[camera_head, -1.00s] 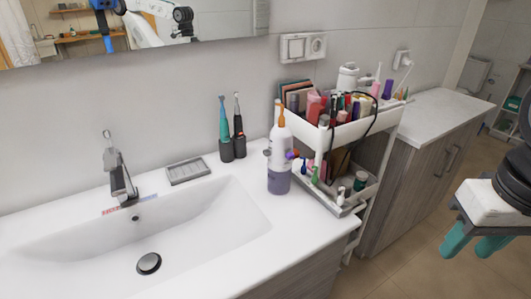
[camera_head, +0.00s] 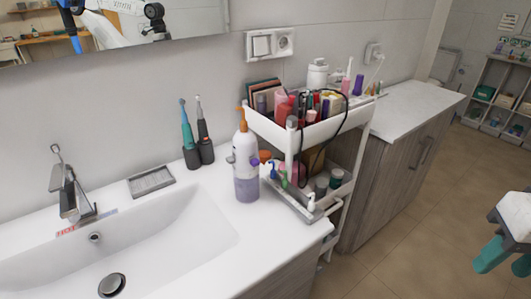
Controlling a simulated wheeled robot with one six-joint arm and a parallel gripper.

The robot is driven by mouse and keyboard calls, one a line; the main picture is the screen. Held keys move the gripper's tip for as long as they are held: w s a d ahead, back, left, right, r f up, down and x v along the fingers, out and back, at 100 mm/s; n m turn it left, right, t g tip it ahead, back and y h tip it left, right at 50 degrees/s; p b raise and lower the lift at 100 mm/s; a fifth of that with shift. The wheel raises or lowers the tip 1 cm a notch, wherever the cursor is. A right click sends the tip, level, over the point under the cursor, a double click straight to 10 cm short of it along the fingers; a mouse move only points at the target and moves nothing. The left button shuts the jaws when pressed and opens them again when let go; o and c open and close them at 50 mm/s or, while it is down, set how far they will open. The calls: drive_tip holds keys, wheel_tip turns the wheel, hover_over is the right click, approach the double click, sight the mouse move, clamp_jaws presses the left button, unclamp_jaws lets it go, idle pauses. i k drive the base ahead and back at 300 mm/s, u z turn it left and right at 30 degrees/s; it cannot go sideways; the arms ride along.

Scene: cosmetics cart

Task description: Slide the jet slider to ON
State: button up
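No slider marked jet or ON can be made out at this size. A white appliance (camera_head: 317,75) stands at the back of the cart's top tray; whether it carries the slider I cannot tell. A white handheld device (camera_head: 369,79) with a cord by the wall socket is also too small to read. My gripper (camera_head: 505,259) is at the lower right edge, partly cut off. Its two teal fingers are apart with nothing seen between them. It hangs over the floor, well away from the cart and counter.
The white cart (camera_head: 327,130) is packed with cosmetics and a looping black cable. A bottle with purple liquid (camera_head: 247,188), two electric toothbrushes (camera_head: 198,150), a soap dish (camera_head: 151,181) and a faucet (camera_head: 75,195) are around the sink. The floor (camera_head: 425,240) at right is clear.

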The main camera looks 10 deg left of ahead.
sight(230, 160)
drive_tip(key=z, duration=0.25)
drive_tip(key=k, duration=0.45)
drive_tip(key=u, duration=1.15)
drive_tip(key=i, duration=0.5)
drive_tip(key=u, duration=0.05)
